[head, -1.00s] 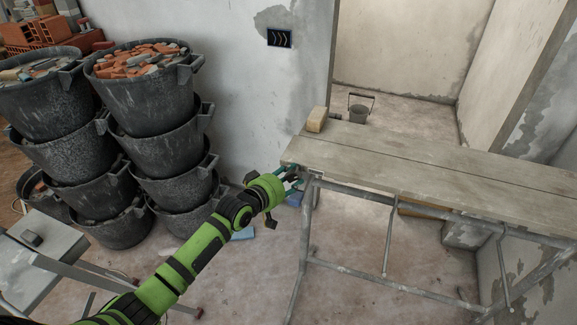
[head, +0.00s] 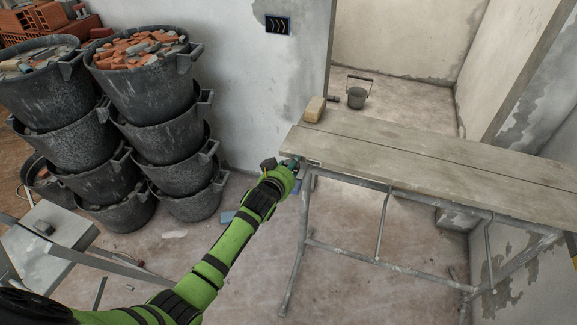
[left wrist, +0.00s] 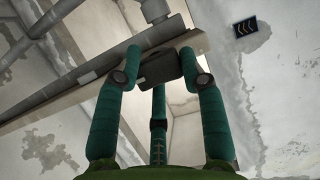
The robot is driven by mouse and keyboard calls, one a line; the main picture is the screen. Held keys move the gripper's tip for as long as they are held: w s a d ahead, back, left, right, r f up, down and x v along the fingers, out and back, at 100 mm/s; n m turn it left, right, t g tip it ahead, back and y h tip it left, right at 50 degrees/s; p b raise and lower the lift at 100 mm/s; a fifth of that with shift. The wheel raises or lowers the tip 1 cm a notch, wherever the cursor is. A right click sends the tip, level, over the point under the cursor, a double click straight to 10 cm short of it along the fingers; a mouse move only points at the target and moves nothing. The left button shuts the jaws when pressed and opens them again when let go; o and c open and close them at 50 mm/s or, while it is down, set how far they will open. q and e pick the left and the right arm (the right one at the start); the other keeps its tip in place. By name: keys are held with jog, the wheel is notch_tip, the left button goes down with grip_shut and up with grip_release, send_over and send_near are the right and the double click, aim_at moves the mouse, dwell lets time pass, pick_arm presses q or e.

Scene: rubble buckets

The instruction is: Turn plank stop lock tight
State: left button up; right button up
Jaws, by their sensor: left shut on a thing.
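The plank (head: 430,160) is a worn grey-brown board platform lying on a metal trestle (head: 345,259). My left gripper (head: 297,164) is at the platform's near left corner, just below the top. In the left wrist view, seen from below, the teal fingers of my left gripper (left wrist: 162,78) are closed around a small dark block-like lock piece (left wrist: 158,66) under the plank edge (left wrist: 190,44). In the head view the gripper and plank corner hide this piece. My right gripper is not in view.
Stacked black buckets (head: 150,85) with rubble stand on the left. A yellowish block (head: 315,109) sits on the platform's far left corner. A small bucket (head: 356,97) stands on the floor beyond. A grey step (head: 45,240) is at lower left. Floor between is mostly clear.

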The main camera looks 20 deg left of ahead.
pick_arm(q)
jog(key=shift+w+d+r, duration=0.1)
jog(key=shift+d+r, duration=0.05)
jog(key=shift+r, duration=0.05)
dwell(0.3)
jog(key=o, duration=1.2)
jog(key=shift+o, duration=0.2)
jog(key=shift+d+f, duration=0.1)
jog(key=shift+f, duration=0.05)
jog(key=v, duration=1.2)
